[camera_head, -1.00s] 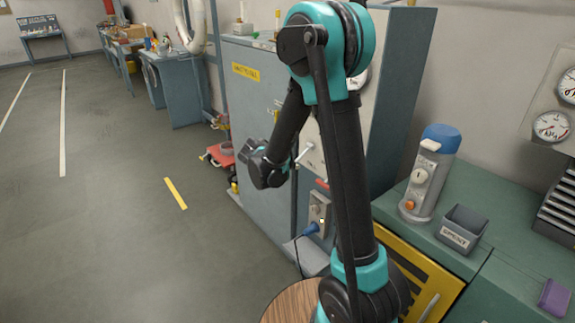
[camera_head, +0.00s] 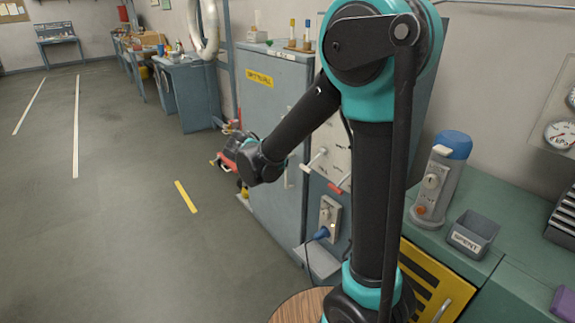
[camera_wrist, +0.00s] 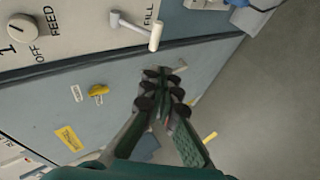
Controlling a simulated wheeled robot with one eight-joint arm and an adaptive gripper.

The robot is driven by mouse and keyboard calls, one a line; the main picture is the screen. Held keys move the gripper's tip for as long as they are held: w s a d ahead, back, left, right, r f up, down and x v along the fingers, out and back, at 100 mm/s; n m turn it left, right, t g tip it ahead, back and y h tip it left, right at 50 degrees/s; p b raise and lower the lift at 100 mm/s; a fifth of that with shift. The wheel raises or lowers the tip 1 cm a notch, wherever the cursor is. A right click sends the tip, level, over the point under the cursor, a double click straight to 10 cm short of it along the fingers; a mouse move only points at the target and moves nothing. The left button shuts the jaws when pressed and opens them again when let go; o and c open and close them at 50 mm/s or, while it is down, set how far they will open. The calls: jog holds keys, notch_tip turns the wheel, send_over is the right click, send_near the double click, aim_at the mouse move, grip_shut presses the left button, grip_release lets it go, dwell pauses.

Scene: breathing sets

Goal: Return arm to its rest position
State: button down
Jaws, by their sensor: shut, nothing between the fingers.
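My arm (camera_head: 375,190) stands bent, with its teal elbow high at centre right and its forearm sloping down to the left in the head view. In the wrist view my gripper (camera_wrist: 160,88) is shut and empty. Its dark fingertips are close together, in front of the blue-grey cabinet side. No object is held.
The cabinet (camera_head: 275,115) has a white FILL lever (camera_wrist: 154,36) and a FEED knob (camera_wrist: 22,27) close by the gripper. A grey canister with a blue cap (camera_head: 440,180) and a small grey bin (camera_head: 472,236) stand on the green counter at right. The floor at left is open.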

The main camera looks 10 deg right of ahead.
jog(key=shift+s+a+r, duration=0.2)
jog(key=shift+s+r, duration=0.05)
jog(key=s+d+f+m+g+y, duration=0.35)
jog(key=s+d+f, duration=0.25)
jog(key=s+d, duration=0.55)
jog(key=s+f+m+y, duration=0.1)
jog(key=s+f+m, duration=0.1)
jog(key=s, duration=0.4)
jog(key=s+f+m+y, duration=0.2)
jog(key=s+f, duration=0.1)
jog(key=s, duration=0.3)
jog(key=shift+s+f, duration=0.25)
jog(key=shift+s, duration=0.1)
